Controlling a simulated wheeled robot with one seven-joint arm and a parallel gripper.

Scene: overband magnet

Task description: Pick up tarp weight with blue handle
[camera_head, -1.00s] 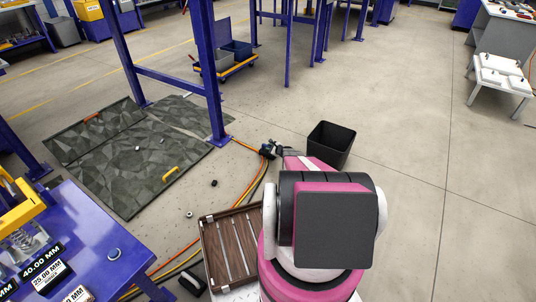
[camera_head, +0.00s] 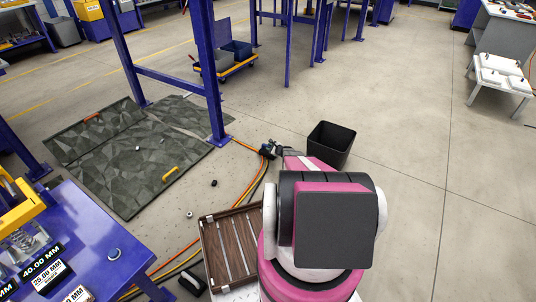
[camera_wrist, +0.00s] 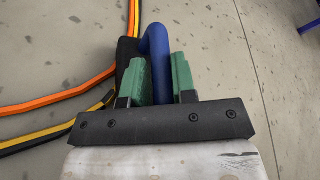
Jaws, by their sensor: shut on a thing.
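The tarp weight's blue handle (camera_wrist: 155,38) shows in the wrist view as a thick bent blue bar. It passes between the two green fingers of my gripper (camera_wrist: 158,75), which are shut on it. A dark body (camera_wrist: 127,48) of the weight shows behind the left finger; most of it is hidden. In the head view my gripper (camera_head: 268,151) is small and low over the floor, left of the black bin, and the weight there is too small to make out clearly.
Orange, yellow and black hoses (camera_head: 240,203) run along the floor beside my gripper. A black open bin (camera_head: 331,143) stands just right of it. A wooden slatted tray (camera_head: 231,248), a blue table (camera_head: 80,240) and a dark tarp (camera_head: 125,155) lie left.

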